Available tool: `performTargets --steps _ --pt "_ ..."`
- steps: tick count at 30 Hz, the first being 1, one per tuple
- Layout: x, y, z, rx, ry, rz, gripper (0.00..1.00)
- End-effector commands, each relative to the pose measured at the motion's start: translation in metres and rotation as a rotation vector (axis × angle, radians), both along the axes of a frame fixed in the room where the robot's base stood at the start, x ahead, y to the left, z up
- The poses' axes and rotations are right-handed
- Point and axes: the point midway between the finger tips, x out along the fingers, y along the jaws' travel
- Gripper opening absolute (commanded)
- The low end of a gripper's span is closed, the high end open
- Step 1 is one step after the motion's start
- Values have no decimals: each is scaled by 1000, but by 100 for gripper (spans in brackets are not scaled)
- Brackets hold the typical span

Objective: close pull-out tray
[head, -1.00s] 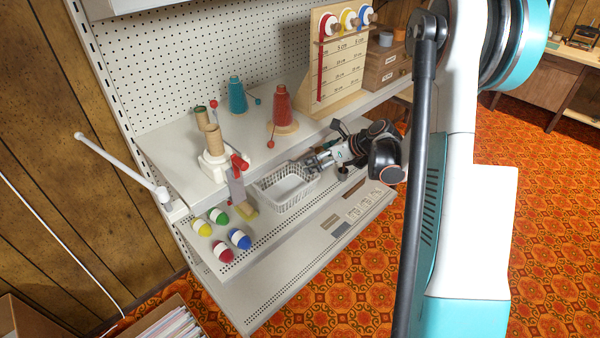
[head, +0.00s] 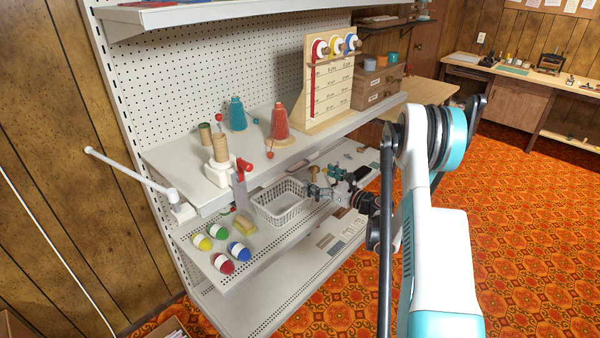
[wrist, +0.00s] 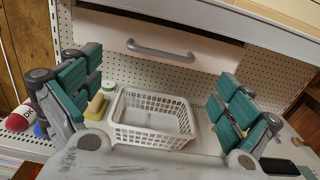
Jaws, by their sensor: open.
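In the wrist view, a pale drawer-like tray front (wrist: 120,35) with a grey bar handle (wrist: 163,50) sits under the upper shelf, ahead of my gripper. How far the tray stands out is hard to tell. My gripper (wrist: 160,100) is open and empty, its teal fingers spread wide to either side, below and short of the handle. In the head view my gripper (head: 318,188) is under the upper shelf's front edge, at the right end of a white basket. The tray front is mostly hidden there.
The white basket (wrist: 152,121) stands on the lower shelf (head: 245,262) beneath my gripper, beside a yellow sponge (head: 243,225). Several coloured balls lie at the left. Thread cones and a wooden measuring board (head: 330,80) stand on the upper shelf (head: 180,165).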

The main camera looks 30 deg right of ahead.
Motion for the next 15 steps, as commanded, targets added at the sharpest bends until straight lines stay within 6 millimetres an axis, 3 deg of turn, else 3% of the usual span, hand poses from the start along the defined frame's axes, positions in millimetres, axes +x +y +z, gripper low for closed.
performTargets --steps 9,15 --pt "57 22 -2 0 1 3 98" --pt "76 28 -1 1 1 2 98"
